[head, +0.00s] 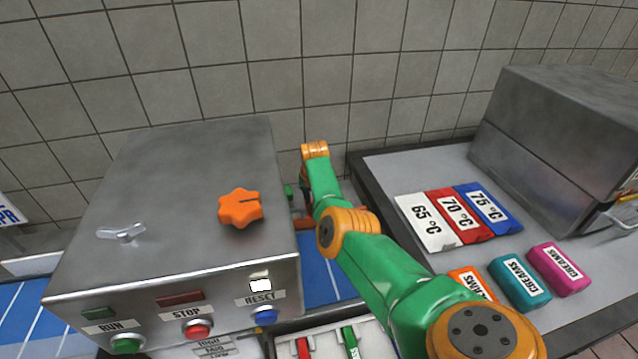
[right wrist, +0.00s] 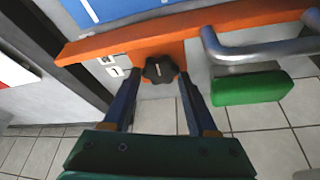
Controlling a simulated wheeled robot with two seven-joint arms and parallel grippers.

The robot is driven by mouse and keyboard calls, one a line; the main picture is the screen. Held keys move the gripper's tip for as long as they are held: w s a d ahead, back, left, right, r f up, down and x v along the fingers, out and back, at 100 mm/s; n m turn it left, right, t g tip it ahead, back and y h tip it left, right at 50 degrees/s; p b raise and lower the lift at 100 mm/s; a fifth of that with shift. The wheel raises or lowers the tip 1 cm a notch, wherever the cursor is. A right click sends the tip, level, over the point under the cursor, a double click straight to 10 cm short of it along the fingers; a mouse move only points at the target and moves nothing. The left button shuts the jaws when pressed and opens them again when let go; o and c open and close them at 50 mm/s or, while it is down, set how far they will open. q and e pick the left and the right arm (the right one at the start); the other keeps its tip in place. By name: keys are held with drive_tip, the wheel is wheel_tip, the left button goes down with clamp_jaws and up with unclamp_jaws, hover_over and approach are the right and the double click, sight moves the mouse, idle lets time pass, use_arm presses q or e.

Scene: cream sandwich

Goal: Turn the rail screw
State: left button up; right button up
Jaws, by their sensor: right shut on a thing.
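The rail screw (right wrist: 160,69) is a black lobed knob on the face of an orange rail (right wrist: 240,18) in the right wrist view. My right gripper (right wrist: 159,75) has its two dark blue fingers on either side of the knob and is shut on it. In the head view my green and orange right arm reaches down beside the grey machine box, and the gripper's fingers and the screw are hidden there. My left gripper shows in neither view.
The grey machine box (head: 180,180) carries an orange knob (head: 240,207) and RUN, STOP and RESET buttons. A grey bar handle (right wrist: 250,50) and green block (right wrist: 252,88) sit right of the screw. Temperature cards (head: 428,222) and cream packs (head: 519,281) lie on the right table.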

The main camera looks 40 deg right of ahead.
drive_tip(key=shift+s+d+r+n+p, duration=0.1)
drive_tip(key=shift+r+n+p, duration=0.1)
drive_tip(key=shift+n+p, duration=0.5)
drive_tip(key=shift+n+t+y+p, duration=0.4)
drive_tip(key=shift+n+p, duration=0.2)
drive_tip(key=shift+p, duration=0.15)
drive_tip(key=shift+d+f+n+y, duration=0.15)
drive_tip(key=shift+n+y, duration=0.15)
drive_tip(key=shift+n, duration=0.6)
drive_tip(key=shift+f+n, duration=0.1)
drive_tip(key=shift+n, duration=0.3)
drive_tip(key=shift+d+f+n+t+y+b, duration=0.15)
drive_tip(key=shift+n+t+y+b, duration=0.25)
drive_tip(key=shift+n+y+b, duration=0.55)
drive_tip(key=shift+s+n+b, duration=0.1)
drive_tip(key=shift+n+b, duration=0.65)
drive_tip(key=shift+n, duration=0.3)
drive_tip(key=shift+n+b, duration=0.4)
drive_tip(key=shift+b, duration=0.1)
